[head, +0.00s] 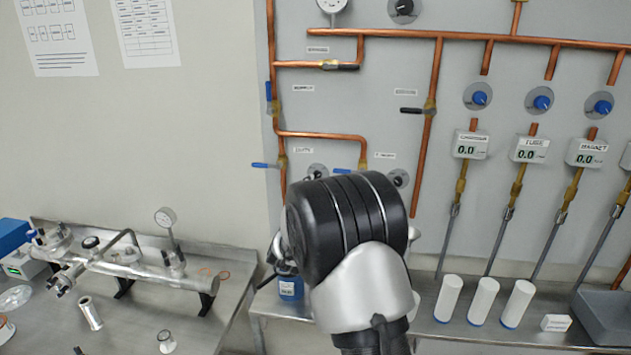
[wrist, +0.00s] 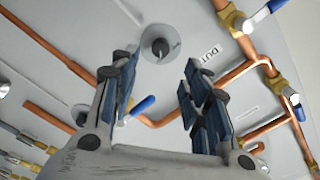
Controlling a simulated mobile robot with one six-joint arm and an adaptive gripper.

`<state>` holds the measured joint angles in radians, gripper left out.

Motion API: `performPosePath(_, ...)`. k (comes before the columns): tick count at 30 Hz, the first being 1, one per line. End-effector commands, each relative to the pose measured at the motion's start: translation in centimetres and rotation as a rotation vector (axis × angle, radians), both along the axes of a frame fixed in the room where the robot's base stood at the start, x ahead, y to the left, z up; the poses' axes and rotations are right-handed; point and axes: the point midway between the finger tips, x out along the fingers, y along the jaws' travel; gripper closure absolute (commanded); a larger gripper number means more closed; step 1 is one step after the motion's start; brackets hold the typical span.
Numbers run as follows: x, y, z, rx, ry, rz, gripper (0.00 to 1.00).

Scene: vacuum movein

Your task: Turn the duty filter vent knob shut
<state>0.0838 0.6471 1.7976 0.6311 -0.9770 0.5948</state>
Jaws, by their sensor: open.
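The knob beside a label that reads "DUT…" is black on a round grey plate (wrist: 160,47) in the wrist view. It sits ahead of my gripper (wrist: 160,65), framed near the gap between the fingertips and apart from them. My gripper is open and empty, with a blue-padded finger on each side. In the head view a grey knob plate (head: 317,171) shows by the "DUTY" label, partly covered by my black wrist. My wrist hides most of the gripper there. The way the knob's pointer faces is too small to tell surely.
Copper pipes (wrist: 265,75) and blue-handled valves (wrist: 262,15) surround the knob on the panel. Another knob plate (head: 399,178) is to the right in the head view. A bench (head: 455,335) with white cylinders (head: 448,298) and a blue-labelled bottle (head: 290,288) lies below.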

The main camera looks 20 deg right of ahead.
Motion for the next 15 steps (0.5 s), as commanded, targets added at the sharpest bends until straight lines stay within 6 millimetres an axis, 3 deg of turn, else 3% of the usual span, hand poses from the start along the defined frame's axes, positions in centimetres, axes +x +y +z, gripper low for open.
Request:
performPosePath(6,3.9,-2.7,-0.1,-0.001,-0.001,-0.002,0.57)
performPosePath(15,6.5,-4.4,0.0,-0.001,0.001,0.000,0.57)
